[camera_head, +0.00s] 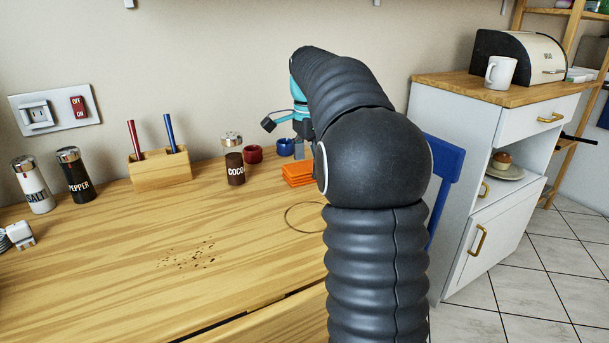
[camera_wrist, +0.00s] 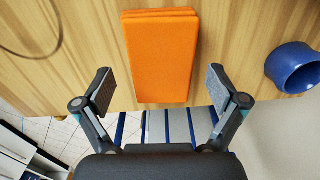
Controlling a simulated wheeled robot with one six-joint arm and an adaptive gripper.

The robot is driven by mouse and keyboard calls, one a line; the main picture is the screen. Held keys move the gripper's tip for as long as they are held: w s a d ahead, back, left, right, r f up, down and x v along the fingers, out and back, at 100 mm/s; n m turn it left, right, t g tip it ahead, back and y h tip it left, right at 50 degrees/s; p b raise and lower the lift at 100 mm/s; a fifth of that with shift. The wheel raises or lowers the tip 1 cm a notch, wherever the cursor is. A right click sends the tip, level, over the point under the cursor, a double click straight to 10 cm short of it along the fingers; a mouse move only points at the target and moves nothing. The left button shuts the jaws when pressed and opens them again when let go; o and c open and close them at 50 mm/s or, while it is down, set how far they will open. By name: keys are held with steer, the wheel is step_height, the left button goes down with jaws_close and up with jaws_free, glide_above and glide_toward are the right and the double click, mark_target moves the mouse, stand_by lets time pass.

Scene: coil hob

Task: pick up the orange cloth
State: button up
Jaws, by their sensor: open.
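The orange cloth (camera_head: 297,174) lies folded in a flat stack on the wooden worktop, partly hidden behind my arm in the head view. In the wrist view the cloth (camera_wrist: 161,58) shows whole, as an upright rectangle at the top middle. My gripper (camera_wrist: 162,92) is open and empty, with one finger on each side of the cloth's lower part in the picture. The fingers look apart from the cloth; their height above it cannot be told.
A blue cup (camera_wrist: 293,68) stands right of the cloth in the wrist view. A red cup (camera_head: 253,154) and a cocoa jar (camera_head: 235,167) stand near it in the head view. A dark ring (camera_head: 301,217) and crumbs (camera_head: 188,255) mark the worktop. A blue chair (camera_head: 442,180) stands beside it.

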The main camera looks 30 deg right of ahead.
mark_target(308, 165)
steer(key=shift+f, duration=0.35)
steer(key=c, duration=1.2)
steer(key=shift+r, duration=0.1)
steer(key=shift+r, duration=0.6)
step_height(308, 165, up, 3)
steer(key=shift+p, duration=0.5)
steer(key=d+r, duration=0.2)
steer(key=d, duration=0.2)
steer(key=s+d+r+p, duration=0.1)
steer(key=d+r, duration=0.1)
steer(key=d, duration=0.1)
steer(key=d+r+p, duration=0.1)
steer(key=d+r, duration=0.1)
steer(key=d, duration=0.2)
steer(key=shift+s+d+r, duration=0.3)
steer(key=shift+r, duration=0.05)
